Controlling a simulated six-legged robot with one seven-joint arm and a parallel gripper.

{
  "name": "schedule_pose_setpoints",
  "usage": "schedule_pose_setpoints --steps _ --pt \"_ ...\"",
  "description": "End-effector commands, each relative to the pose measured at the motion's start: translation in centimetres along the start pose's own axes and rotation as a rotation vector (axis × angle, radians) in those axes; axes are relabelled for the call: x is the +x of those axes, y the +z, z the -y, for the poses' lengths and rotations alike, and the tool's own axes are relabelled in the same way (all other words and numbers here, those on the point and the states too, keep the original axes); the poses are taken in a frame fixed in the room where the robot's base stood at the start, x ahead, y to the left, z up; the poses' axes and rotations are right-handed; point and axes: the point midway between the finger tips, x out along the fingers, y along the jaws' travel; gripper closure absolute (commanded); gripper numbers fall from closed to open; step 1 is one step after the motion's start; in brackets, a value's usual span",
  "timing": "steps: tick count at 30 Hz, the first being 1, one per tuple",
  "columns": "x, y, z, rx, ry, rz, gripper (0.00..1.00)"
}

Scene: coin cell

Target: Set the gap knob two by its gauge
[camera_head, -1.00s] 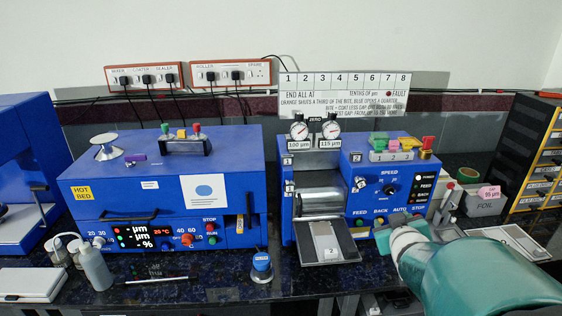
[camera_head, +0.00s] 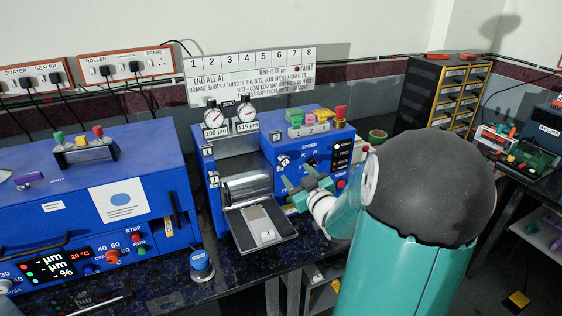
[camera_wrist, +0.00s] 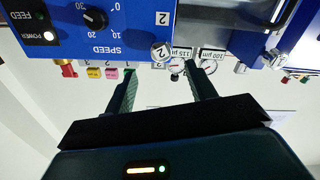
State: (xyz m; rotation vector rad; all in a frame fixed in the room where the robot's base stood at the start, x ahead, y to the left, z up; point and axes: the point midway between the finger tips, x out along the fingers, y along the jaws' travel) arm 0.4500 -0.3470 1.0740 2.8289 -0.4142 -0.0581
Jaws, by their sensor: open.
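Gap knob two (camera_head: 283,162) is a small silver knob on the blue roller press, below the plate marked 2. In the wrist view it appears as a round silver knob (camera_wrist: 161,52) just beyond the fingertips. Its gauge (camera_head: 246,115) is the right-hand white dial, labelled 115 µm; this dial also shows in the wrist view (camera_wrist: 178,66), its needle too small to read. My gripper (camera_head: 299,177) is open and empty in front of the press, to the lower right of the knob. In the wrist view its two fingers (camera_wrist: 160,72) are spread apart, one on either side of the knob.
The left gauge (camera_head: 213,117) reads 100 µm on its label. The speed knob (camera_wrist: 95,18) sits beside knob two. A tray (camera_head: 262,230) juts out below the rollers. A blue-topped cylinder (camera_head: 201,262) stands on the dark bench. Colored blocks (camera_head: 310,118) lie on the press top.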

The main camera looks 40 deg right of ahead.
Motion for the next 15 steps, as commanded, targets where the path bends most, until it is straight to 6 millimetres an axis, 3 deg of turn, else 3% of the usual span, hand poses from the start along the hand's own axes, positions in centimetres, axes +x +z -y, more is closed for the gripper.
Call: schedule_pose_setpoints --steps 9,15 --pt "6.4 -0.1 0.4 0.004 -0.004 -0.001 0.44" --pt "8.7 -0.2 0.6 0.001 -0.005 -0.002 0.44"
